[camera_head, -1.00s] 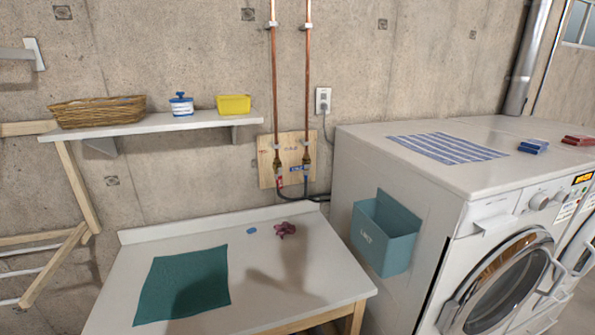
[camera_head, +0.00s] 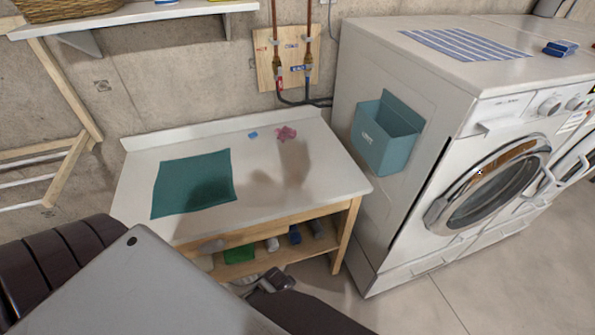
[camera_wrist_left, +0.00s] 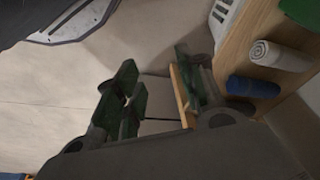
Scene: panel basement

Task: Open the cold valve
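The valve board (camera_head: 287,58) is a wooden panel on the concrete wall with two copper pipes. The right pipe carries a small valve with a blue label, the cold valve (camera_head: 307,68). The left pipe carries a red-marked valve (camera_head: 279,80). The handles are too small to tell their position. My left gripper (camera_wrist_left: 158,80) shows in the left wrist view with its two dark fingers apart and nothing between them. It is low, in front of the table's lower shelf, well away from the valves. My right gripper is not in view.
A washing machine (camera_head: 400,210) with a teal bin (camera_head: 387,133) stands right.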

